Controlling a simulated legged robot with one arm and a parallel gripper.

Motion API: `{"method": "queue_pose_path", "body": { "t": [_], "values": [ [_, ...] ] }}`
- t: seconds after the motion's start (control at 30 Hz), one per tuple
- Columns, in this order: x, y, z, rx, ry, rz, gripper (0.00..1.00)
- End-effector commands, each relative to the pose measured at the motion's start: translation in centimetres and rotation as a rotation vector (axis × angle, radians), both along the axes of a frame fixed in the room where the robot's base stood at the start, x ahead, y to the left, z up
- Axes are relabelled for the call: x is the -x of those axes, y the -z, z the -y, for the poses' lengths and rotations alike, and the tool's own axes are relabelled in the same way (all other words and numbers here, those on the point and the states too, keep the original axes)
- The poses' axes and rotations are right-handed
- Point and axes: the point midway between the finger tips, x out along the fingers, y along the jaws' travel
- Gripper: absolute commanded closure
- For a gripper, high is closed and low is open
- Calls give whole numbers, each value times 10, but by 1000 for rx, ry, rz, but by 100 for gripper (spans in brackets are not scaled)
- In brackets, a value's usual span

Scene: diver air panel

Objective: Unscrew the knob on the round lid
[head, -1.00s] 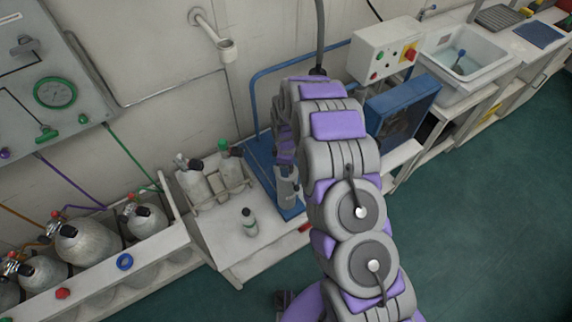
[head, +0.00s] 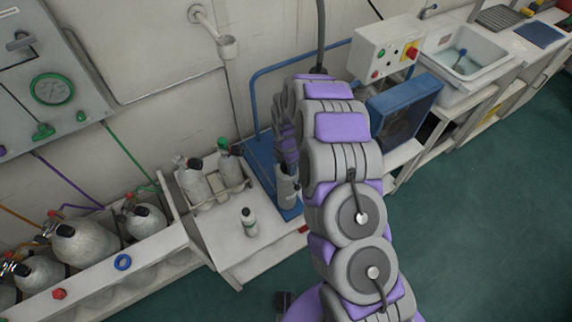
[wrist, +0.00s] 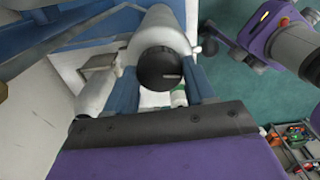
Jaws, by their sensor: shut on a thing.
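In the wrist view a round black knob (wrist: 158,69) caps the near end of a pale grey cylindrical body (wrist: 160,27). My gripper (wrist: 161,80) has one blue finger on each side of the knob, and it is shut on it. The knob's face has a short light mark at its right. I cannot make out a separate round lid around the knob. In the head view my gripper is mostly hidden behind my arm, beside a grey cylinder (head: 287,190) over the blue platform.
A small bottle (head: 249,222) stands alone on the white bench (head: 225,245). A rack (head: 215,200) with grey bottles is behind it. Large cylinders (head: 85,243) lie at the left. A blue open box (head: 405,110) and a sink (head: 465,55) are at the right.

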Motion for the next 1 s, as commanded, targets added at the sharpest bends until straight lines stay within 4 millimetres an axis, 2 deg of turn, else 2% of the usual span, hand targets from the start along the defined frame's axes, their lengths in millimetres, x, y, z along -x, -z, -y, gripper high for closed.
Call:
{"method": "queue_pose_path", "body": {
  "t": [0.63, 0.67, 0.9, 1.0],
  "values": [
    [-2, 0, 1, 0, -49, 4, 76],
    [-2, 0, 1, 0, -48, 5, 43],
    [0, -1, 0, 0, -49, 5, 20],
    [0, -1, -1, 1, -49, 5, 20]
  ]
}}
